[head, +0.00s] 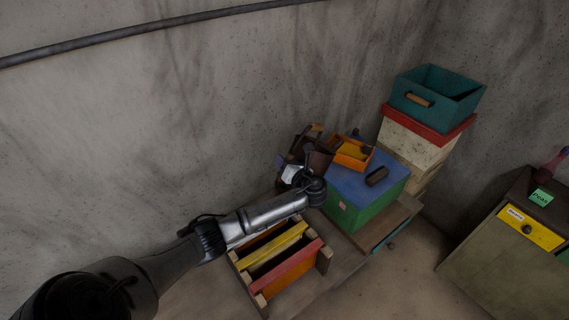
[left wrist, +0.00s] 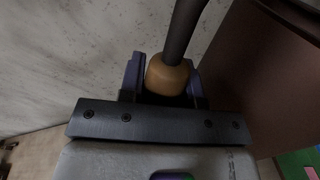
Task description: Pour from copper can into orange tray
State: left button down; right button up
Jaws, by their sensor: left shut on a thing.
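The copper can (head: 320,162) shows as a dark brown vessel at the end of my left arm in the head view, partly hidden by the wrist. It looks tilted, and its contents cannot be seen. In the left wrist view its brown wall (left wrist: 265,65) fills the right side. My left gripper (head: 283,161) is shut on the can's handle, whose tan grip (left wrist: 168,76) sits between the purple fingers in the left wrist view. The orange tray (head: 366,163) is just right of the can, with yellow inside it. My right gripper is not in view.
A slatted crate (head: 285,275) is in front. A teal bin (head: 440,100) tops a stack at right. A cabinet (head: 510,255) stands far right.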

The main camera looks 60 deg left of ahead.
pick_arm(q)
notch_tip(320, 180, up, 7)
dwell(0.8)
jog(key=shift+f, duration=0.1)
jog(key=n+y+b, duration=0.1)
jog(key=n, duration=0.5)
jog(key=shift+b, duration=0.3)
dwell(0.9)
